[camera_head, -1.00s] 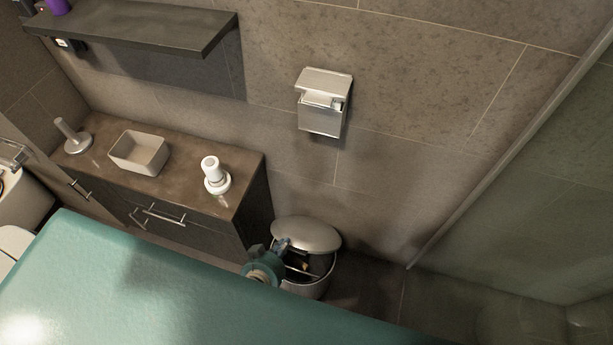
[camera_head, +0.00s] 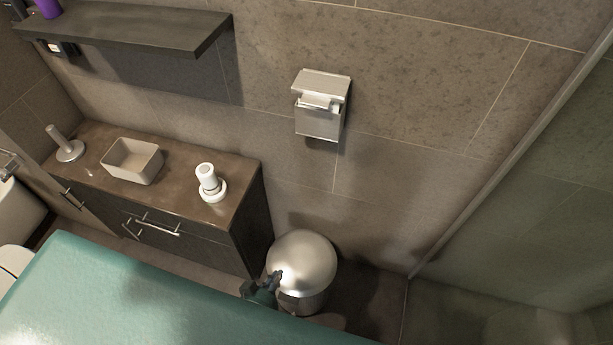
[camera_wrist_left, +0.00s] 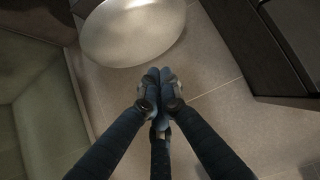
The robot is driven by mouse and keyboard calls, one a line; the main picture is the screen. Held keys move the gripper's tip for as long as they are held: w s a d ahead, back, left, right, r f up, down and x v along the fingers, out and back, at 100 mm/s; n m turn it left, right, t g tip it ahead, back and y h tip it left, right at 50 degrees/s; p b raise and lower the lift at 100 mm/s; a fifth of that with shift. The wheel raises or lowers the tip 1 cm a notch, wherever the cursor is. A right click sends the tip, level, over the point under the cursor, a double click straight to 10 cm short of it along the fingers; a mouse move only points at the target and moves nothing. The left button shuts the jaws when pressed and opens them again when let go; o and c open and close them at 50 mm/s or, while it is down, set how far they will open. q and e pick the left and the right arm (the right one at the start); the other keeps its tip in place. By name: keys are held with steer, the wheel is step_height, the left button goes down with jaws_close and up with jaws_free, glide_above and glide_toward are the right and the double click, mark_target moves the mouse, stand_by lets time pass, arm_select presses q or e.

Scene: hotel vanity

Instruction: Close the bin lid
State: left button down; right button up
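The metal bin (camera_head: 306,304) stands on the floor to the right of the vanity cabinet. Its round silver lid (camera_head: 303,256) lies flat over the top, with no opening showing. My left gripper (camera_head: 276,275) is at the lid's front left edge; I cannot tell whether it touches. In the left wrist view the fingertips (camera_wrist_left: 157,80) are together with nothing between them, and the pale lid (camera_wrist_left: 132,28) lies just beyond them. The lower left of the bin is partly hidden by my gripper and my teal body. My right gripper is not in view.
The vanity cabinet (camera_head: 247,225) stands close to the bin's left, carrying a tray (camera_head: 133,162) and a white bottle (camera_head: 208,178). A paper holder (camera_head: 320,105) is on the wall above. A glass panel (camera_head: 530,220) is at the right.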

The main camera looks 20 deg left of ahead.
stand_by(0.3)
arm_select(q)
steer(key=v, duration=1.2)
